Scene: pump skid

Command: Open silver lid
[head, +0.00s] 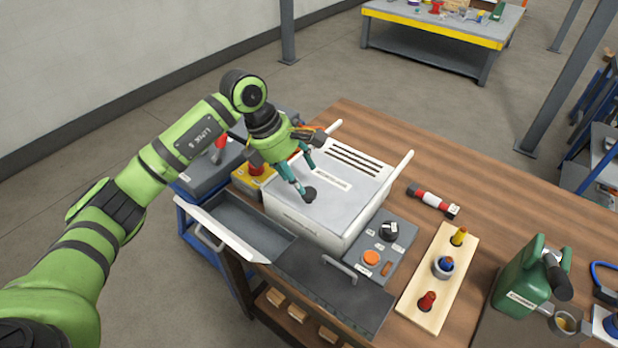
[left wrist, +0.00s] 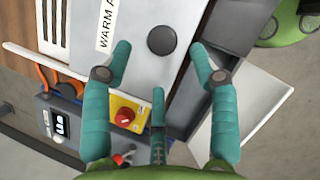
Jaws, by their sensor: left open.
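The silver lid (head: 345,190) is the grey top of a white box on the wooden bench. It lies flat and looks closed, with a dark round knob (head: 309,194) near its front left part. My left gripper (head: 306,180) is above the lid by the knob, its teal fingers spread and nothing between them. In the left wrist view the knob (left wrist: 162,39) shows ahead of the open fingers, roughly midway between the two outer ones, on the lid (left wrist: 150,72). I cannot tell whether a fingertip touches it. My right gripper is not in view.
An open grey drawer or tray (head: 235,222) is in front of the box. A control box with an orange button (head: 371,258) stands right of it. A wooden peg board (head: 440,275) and green can (head: 530,280) are farther right. A yellow box with a red knob (left wrist: 126,114) is close by.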

